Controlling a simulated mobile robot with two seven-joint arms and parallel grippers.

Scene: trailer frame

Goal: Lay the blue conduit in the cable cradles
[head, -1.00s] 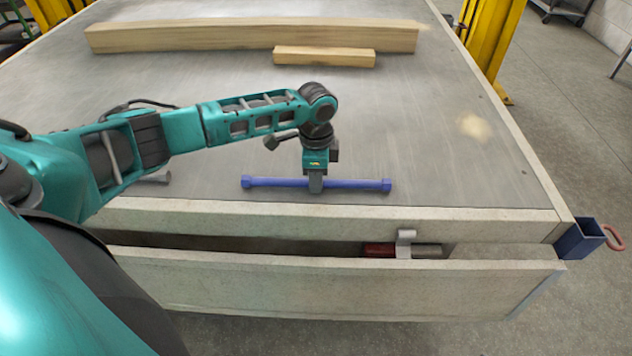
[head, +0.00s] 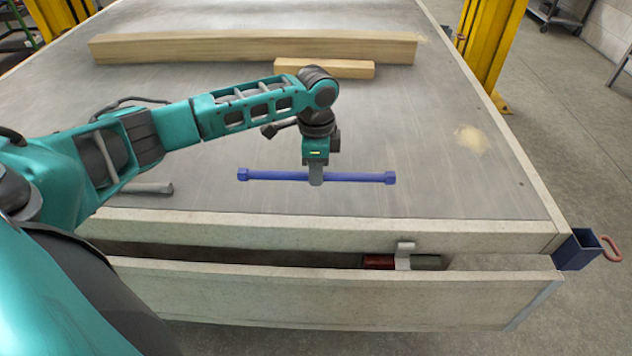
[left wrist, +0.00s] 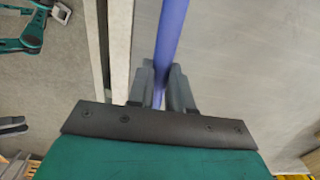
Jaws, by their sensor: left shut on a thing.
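The blue conduit (head: 275,175) is a straight tube with a thicker collar at each end. My left gripper (head: 316,179) is shut around its middle and holds it level, left to right, over the near part of the grey deck. The left wrist view shows the conduit (left wrist: 171,35) running between the two dark fingers (left wrist: 162,88). A grey bracket (head: 404,255) stands in the gap between the deck's front edge and the front board; I cannot tell whether it is a cable cradle. No other cradle is clear. My right gripper does not show in the head view.
A red and green cylinder (head: 428,262) lies in the gap at the bracket. A grey rod (head: 147,188) lies on the deck near my left arm. A long wooden beam (head: 250,46) and a short block (head: 345,69) lie farther back. The deck's right side is clear.

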